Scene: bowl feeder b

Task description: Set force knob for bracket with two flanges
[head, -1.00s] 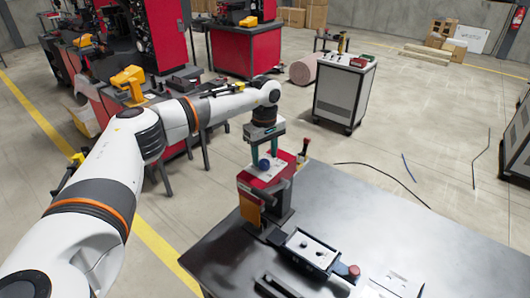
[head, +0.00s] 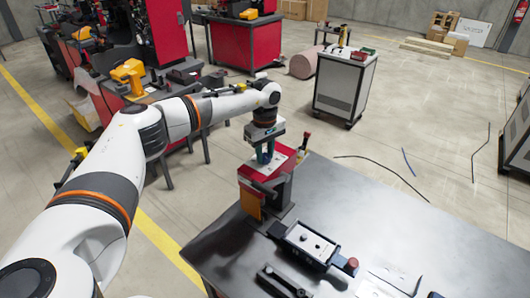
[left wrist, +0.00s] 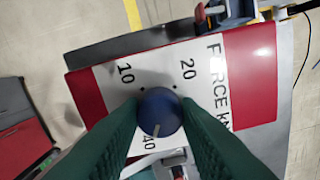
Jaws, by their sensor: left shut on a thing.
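The blue force knob (left wrist: 158,112) sits on the white dial plate (left wrist: 93,77) of the red machine (head: 251,196). The plate reads "FORCE kN", with 10, 20 and 40 around the knob. The knob's white mark points toward the bottom of the wrist view, close to 40. My left gripper (head: 264,153) is over the plate, its two green fingers shut on opposite sides of the knob. The fingers hide part of the dial and, in the head view, most of the knob. I cannot identify a bracket with two flanges. My right gripper is not in view.
The machine stands at the far left corner of the dark table (head: 360,220). On the table are a control box (head: 310,242) with a red button (head: 351,262), a dark part (head: 283,283) and papers. A lever with a red tip (head: 307,136) rises beside the machine.

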